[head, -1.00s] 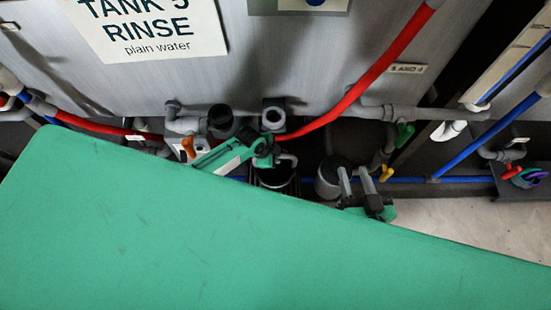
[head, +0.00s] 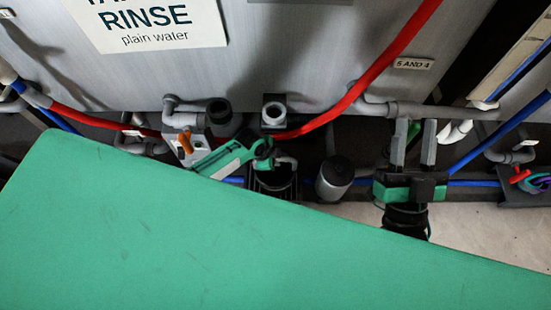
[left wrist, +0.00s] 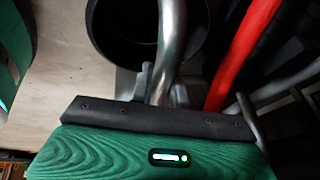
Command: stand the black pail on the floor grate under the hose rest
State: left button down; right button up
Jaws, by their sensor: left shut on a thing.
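The black pail (head: 273,181) is low at the foot of the tank wall in the head view, open end up. Its dark round mouth also shows at the top of the left wrist view (left wrist: 125,45). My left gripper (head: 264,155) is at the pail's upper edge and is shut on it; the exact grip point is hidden. A grey bent pipe crosses in front of the mouth in the wrist view. My right gripper (head: 414,142) is open and empty, to the right, fingers pointing toward the wall. I cannot clearly tell the hose rest or the floor grate apart from the dark parts around the pail.
A grey cylinder (head: 335,178) with a dark top stands just right of the pail. A red hose (head: 385,62) and grey pipes (head: 440,112) run along the tank wall (head: 290,55). A green surface (head: 190,235) fills the foreground. Pale floor (head: 490,235) is clear at right.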

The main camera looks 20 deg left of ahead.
pick_arm(q)
jog(key=shift+f, duration=0.1)
pick_arm(e)
jog(key=shift+r, duration=0.1)
pick_arm(q)
jog(key=c, duration=1.3)
grip_release()
jog(key=shift+c, duration=0.2)
pick_arm(e)
jog(key=shift+s+r, duration=0.1)
jog(key=shift+r, duration=0.1)
